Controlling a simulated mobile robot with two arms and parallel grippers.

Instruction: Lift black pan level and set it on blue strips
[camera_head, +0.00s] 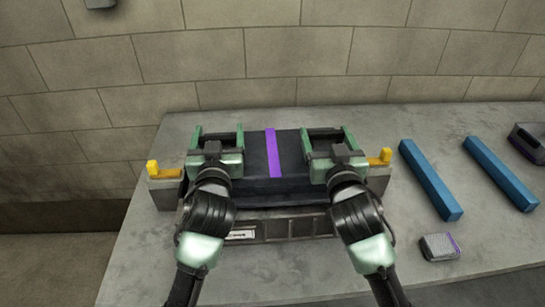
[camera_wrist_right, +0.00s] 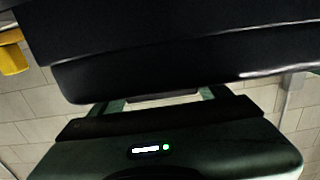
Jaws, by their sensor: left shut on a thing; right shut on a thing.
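The black pan (camera_head: 256,188) has a purple stripe across its middle and sits over a grey block-like base with yellow pieces at both ends. My left gripper (camera_head: 217,140) is shut on the left part of the pan. My right gripper (camera_head: 329,138) is shut on its right part. In the right wrist view the dark pan (camera_wrist_right: 180,60) fills the upper part, and the fingertips are hidden. Two blue strips (camera_head: 430,178) (camera_head: 500,172) lie side by side on the table to the right, apart from the pan.
A small grey block with a purple edge (camera_head: 438,247) lies in front of the blue strips. A dark box (camera_head: 527,143) stands at the far right. A yellow piece (camera_head: 153,167) sticks up at the base's left end, another (camera_head: 381,157) at its right. A brick wall stands behind the grey table (camera_head: 300,275).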

